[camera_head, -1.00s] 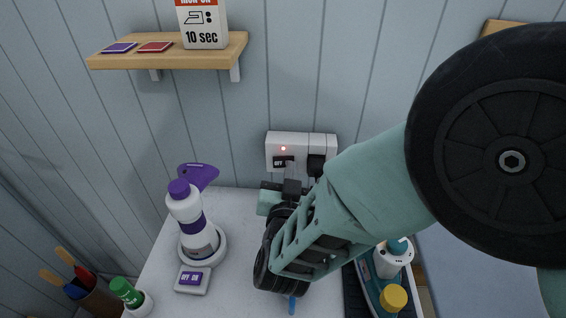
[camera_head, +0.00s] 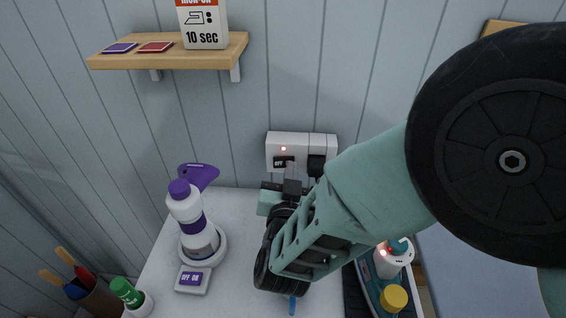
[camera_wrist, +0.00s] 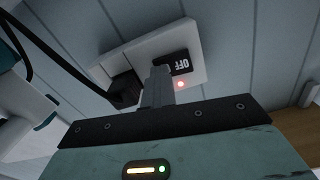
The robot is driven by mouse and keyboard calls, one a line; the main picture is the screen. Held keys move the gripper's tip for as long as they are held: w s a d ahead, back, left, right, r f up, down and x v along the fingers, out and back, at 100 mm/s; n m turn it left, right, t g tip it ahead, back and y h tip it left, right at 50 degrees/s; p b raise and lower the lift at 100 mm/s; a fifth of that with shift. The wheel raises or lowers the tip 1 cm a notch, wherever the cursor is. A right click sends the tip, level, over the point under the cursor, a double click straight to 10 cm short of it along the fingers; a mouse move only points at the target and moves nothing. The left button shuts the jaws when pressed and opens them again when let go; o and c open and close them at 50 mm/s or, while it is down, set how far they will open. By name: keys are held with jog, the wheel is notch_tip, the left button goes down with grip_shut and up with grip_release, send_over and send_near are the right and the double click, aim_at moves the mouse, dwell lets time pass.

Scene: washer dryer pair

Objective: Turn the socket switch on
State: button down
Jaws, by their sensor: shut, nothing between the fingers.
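The white socket plate (camera_head: 302,141) is on the wall above the counter. Its black rocker switch (camera_head: 279,162) shows the word OFF, and a small red light glows above it. In the wrist view the switch (camera_wrist: 180,64) sits right at my fingertips, which hide the part beside OFF. My gripper (camera_head: 291,174) is shut and empty, with its tips at the switch; I cannot tell whether they touch it. A black plug (camera_head: 316,164) fills the socket to the right of the switch.
An iron (camera_head: 389,262) with a red light stands at the right, partly behind my arm. A wooden shelf (camera_head: 170,60) is above.

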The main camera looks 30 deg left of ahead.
jog(key=shift+w+r, duration=0.3)
jog(key=shift+f+v, duration=0.15)
jog(key=shift+v, duration=1.15)
jog(key=shift+f+v, duration=0.15)
jog(key=shift+v, duration=1.15)
jog(key=shift+s+a, duration=0.1)
